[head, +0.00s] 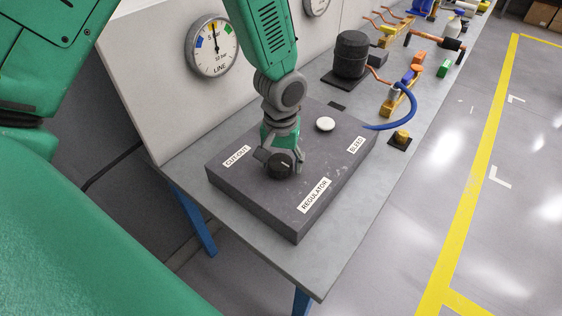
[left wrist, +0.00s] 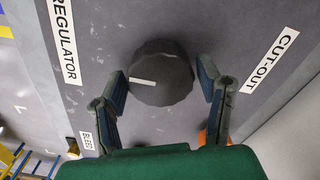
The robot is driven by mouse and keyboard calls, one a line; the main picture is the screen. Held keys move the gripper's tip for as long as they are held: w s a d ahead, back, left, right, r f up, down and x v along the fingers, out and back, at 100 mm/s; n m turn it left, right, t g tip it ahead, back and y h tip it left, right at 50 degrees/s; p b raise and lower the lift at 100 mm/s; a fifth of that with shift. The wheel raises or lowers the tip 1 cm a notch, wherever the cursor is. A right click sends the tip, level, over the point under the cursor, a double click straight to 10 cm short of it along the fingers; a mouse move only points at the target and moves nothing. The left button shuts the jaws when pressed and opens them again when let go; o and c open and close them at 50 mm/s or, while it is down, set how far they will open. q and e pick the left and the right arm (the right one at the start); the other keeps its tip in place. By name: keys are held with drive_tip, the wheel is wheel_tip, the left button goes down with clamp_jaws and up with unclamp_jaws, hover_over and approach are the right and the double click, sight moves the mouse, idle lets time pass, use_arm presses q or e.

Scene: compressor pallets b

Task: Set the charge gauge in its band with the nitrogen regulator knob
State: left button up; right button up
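The black regulator knob (head: 280,164), with a white pointer line, sits on the dark grey panel box (head: 262,203). My left gripper (head: 279,158) is lowered over it from above. In the left wrist view the knob (left wrist: 160,72) lies between the two fingers (left wrist: 163,82), one on each side. They look open, with a thin gap at the right pad; contact at the left is unclear. The round LINE gauge (head: 212,47) on the wall board has a blue and a green patch. Its needle seems to point roughly up, between them; the exact reading is too small. My right gripper is not in view.
A white button (head: 325,124) stands on the panel near the BLEED label (head: 356,145). The CUT-OUT label (head: 237,156) lies left of the knob. A black cylinder (head: 350,55), blue hose (head: 401,117) and pipe parts stand further along the bench. A second gauge is partly visible.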

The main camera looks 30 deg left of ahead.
sight(281, 160)
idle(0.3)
use_arm(q)
wheel_tip(281, 160, up, 12)
idle(0.4)
drive_tip(key=shift+f, duration=0.1)
drive_tip(key=shift+c, duration=0.3)
idle(2.8)
